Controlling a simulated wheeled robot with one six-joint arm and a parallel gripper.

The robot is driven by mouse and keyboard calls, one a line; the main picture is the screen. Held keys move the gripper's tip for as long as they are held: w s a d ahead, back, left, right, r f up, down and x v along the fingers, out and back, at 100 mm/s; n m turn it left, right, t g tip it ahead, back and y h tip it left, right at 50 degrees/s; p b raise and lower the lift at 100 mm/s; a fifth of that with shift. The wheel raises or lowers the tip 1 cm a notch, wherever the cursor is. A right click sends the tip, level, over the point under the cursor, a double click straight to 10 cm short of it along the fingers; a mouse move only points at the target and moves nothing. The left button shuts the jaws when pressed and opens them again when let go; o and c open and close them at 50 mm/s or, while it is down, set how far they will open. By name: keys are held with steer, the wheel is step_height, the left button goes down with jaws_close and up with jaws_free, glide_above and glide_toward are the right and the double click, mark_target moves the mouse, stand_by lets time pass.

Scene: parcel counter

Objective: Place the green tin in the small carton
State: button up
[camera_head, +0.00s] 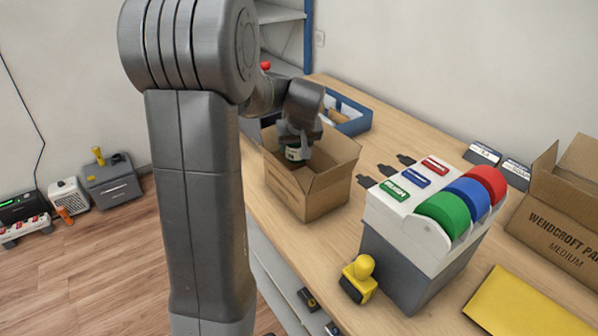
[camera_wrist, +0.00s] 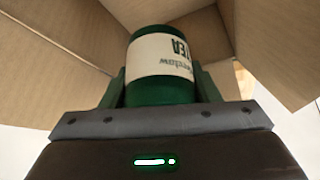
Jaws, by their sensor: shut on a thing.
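The green tin (camera_wrist: 160,94) has a cream label with "TEA" on it and sits between the fingers of my gripper (camera_wrist: 158,86) in the wrist view. My gripper (camera_head: 297,150) is shut on it. In the head view the tin (camera_head: 293,154) shows only partly below the gripper, within the opening of the small carton (camera_head: 312,196). The carton is brown, with its flaps open, and stands on the counter. Its cardboard walls (camera_wrist: 60,60) surround the tin in the wrist view. Whether the tin touches the carton floor cannot be told.
A blue tray (camera_head: 352,118) stands behind the carton. A tape dispenser with green, blue and red rolls (camera_head: 443,212) and a yellow stamp (camera_head: 360,279) stand to the right. A larger carton marked "MEDIUM" (camera_head: 560,225) and a yellow envelope (camera_head: 525,305) are at far right.

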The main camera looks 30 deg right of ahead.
mark_target(296, 162)
step_height(296, 162, down, 6)
steer(key=shift+r, duration=0.1)
stand_by(0.4)
steer(key=shift+f+b, duration=0.35)
steer(key=shift+f, duration=0.05)
steer(key=shift+f, duration=0.2)
steer(key=o, duration=1)
steer(key=shift+o, duration=0.2)
steer(key=shift+r, duration=0.15)
